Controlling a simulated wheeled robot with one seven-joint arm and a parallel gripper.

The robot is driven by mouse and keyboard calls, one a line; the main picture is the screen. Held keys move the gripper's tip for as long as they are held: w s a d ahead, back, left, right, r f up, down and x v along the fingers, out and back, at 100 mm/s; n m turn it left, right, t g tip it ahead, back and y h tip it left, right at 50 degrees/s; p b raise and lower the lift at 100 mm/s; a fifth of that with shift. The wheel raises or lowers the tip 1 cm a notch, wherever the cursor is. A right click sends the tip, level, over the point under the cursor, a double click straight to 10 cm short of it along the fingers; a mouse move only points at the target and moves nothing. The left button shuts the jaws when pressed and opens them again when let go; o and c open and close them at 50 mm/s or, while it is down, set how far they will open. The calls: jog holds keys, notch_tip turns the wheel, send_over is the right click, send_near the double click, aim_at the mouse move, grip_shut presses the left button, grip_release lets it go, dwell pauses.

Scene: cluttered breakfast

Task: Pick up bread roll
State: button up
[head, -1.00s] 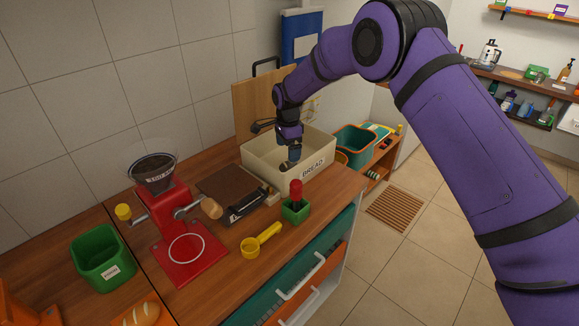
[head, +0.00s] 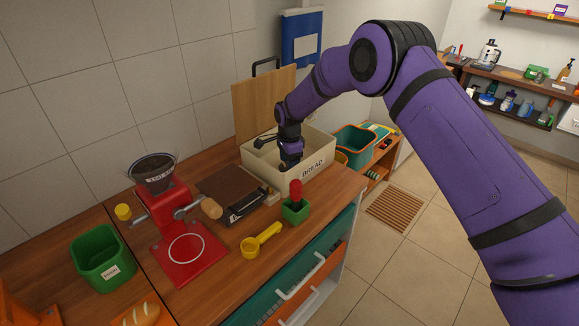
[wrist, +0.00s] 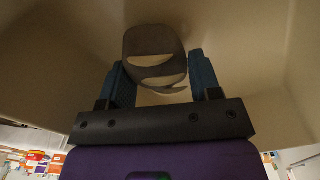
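A brown bread roll (wrist: 155,55) with pale slashes shows in the wrist view, inside the cream bin marked BREAD (head: 313,171). My gripper (head: 290,166) points down into this bin. In the wrist view its two blue fingers (wrist: 163,72) are apart, one on each side of the roll. The fingers look open, with the roll at and between their tips; whether they touch it is not clear. The bin's front wall and my gripper hide this roll in the head view. Another scored roll (head: 147,314) lies on an orange board at the front left.
A wooden board (head: 264,105) stands upright behind the bin. A teal crate (head: 353,143) stands right of the bin.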

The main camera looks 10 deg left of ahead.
jog(key=shift+c, duration=0.4)
jog(key=shift+r, duration=0.1)
notch_tip(320, 180, up, 10)
jog(key=shift+f, duration=0.1)
dwell(0.4)
